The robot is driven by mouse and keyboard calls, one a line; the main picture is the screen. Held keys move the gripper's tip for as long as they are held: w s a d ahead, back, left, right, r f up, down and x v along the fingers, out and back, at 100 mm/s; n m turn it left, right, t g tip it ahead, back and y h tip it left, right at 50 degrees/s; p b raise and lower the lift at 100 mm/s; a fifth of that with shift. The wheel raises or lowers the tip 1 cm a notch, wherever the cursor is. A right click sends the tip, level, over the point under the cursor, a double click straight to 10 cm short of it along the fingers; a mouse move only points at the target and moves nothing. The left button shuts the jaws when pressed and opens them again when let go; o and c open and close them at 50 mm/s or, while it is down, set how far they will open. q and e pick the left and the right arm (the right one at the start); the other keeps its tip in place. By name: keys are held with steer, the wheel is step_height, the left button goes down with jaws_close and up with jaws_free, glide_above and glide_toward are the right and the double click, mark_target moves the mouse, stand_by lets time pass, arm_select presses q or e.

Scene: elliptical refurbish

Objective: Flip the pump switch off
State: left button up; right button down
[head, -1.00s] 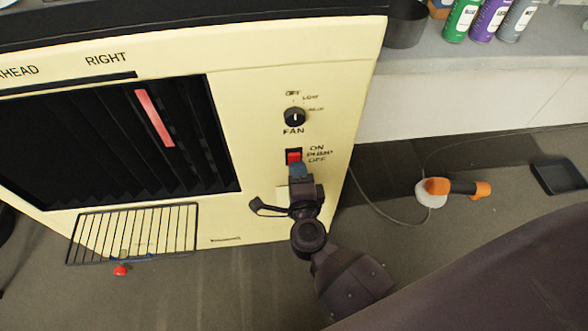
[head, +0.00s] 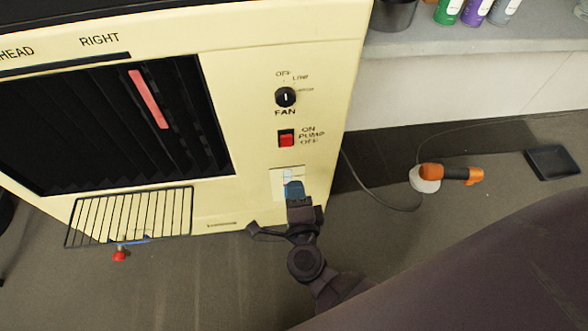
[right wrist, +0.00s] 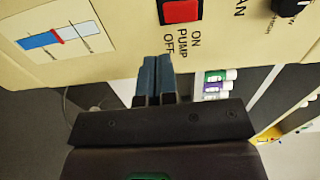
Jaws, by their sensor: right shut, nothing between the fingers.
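The pump switch (head: 286,138) is a red rocker in a black frame on the cream panel, with ON printed above OFF to its right. Its red face fills the lower part and a dark strip shows at the top. It also shows in the right wrist view (right wrist: 180,11) at the upper edge. My right gripper (head: 294,187) is below the switch, over a white label, apart from the switch. Its blue fingers (right wrist: 155,70) are shut together and empty. My left gripper is not in view.
The fan knob (head: 285,97) sits above the switch. A wire rack (head: 130,217) with a red-tipped item hangs at the lower left of the cooler. An orange tool (head: 447,173) and a black tray (head: 553,162) lie on the floor at right. Spray cans stand on the shelf.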

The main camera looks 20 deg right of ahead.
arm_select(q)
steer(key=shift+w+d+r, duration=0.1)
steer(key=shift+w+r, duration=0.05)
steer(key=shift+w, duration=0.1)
arm_select(e)
steer(key=v, duration=0.4)
steer(key=shift+s+a+f, duration=0.1)
steer(key=shift+s+f, duration=0.2)
steer(key=shift+f, duration=0.05)
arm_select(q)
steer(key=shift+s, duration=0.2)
